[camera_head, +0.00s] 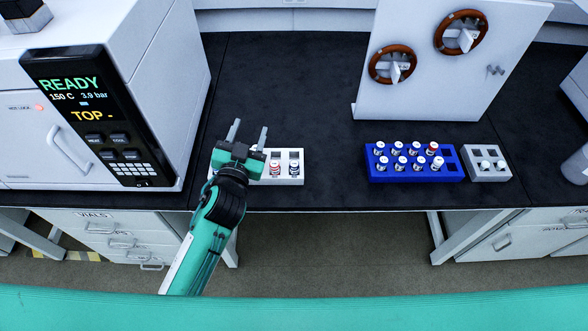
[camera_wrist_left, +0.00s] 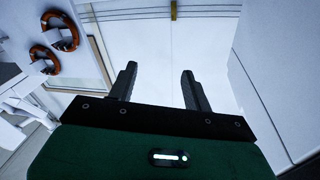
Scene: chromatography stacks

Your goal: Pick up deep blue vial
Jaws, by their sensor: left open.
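A white rack (camera_head: 291,181) stands on the black bench near its front edge, partly hidden behind my left gripper. It holds a vial with a red band (camera_head: 275,169) and, to its right, a vial with a dark, bluish band (camera_head: 294,168). The bands are too small to tell whether this one is the deep blue vial. My left gripper (camera_head: 249,130) is open and empty, over the left end of the white rack. In the left wrist view its two fingers (camera_wrist_left: 159,72) are apart with nothing between them. My right gripper is not in view.
A white instrument (camera_head: 50,150) stands at left; a white panel with brown coils (camera_head: 440,95) stands behind. The bench centre is clear.

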